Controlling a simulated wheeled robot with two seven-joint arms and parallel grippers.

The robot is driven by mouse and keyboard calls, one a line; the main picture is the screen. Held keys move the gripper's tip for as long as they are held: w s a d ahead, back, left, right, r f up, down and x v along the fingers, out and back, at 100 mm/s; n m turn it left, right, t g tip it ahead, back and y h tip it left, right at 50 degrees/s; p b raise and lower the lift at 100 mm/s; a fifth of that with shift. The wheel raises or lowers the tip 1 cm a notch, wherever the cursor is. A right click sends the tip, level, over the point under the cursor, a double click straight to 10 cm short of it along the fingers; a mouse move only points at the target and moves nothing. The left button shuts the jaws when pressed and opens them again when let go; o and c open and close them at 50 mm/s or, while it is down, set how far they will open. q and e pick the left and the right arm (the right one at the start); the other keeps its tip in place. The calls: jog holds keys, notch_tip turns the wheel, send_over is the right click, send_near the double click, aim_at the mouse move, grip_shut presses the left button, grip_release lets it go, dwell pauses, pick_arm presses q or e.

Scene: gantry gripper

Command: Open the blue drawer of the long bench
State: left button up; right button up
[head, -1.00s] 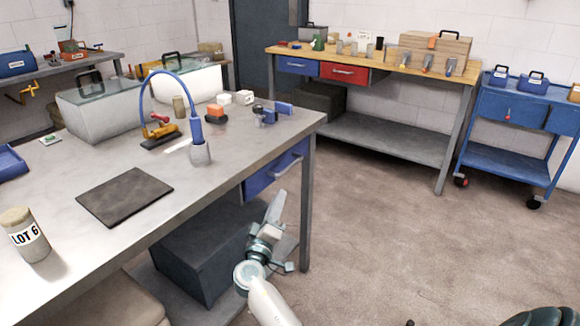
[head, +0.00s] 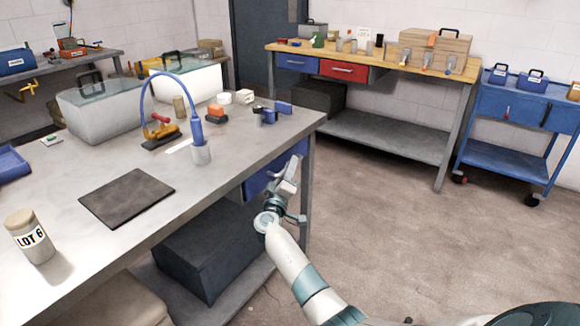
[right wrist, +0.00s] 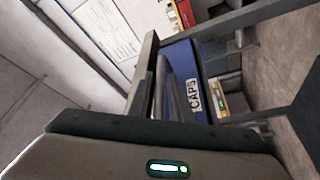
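The long bench (head: 225,183) has a grey top and a blue drawer (head: 257,183) under its right end. The drawer front looks flush with the bench. In the right wrist view, the blue drawer front (right wrist: 209,60) carries a white "CAPS" label. My right gripper (head: 293,166) is right in front of the drawer and hides its handle in the head view. In the wrist view, grey bars overlap before the drawer front, so I cannot tell fingers from handle, nor whether they touch. My left gripper is out of view.
A bench leg (head: 307,200) stands just right of the drawer. A dark box (head: 205,255) sits on the shelf below. On the top are a lamp-like blue tool (head: 197,130), a dark mat (head: 127,197) and small items. Open floor (head: 390,240) lies to the right.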

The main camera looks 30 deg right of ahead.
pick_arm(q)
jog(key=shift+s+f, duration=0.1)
pick_arm(e)
jog(key=shift+w+d, duration=0.1)
jog(key=shift+d, duration=0.05)
grip_shut()
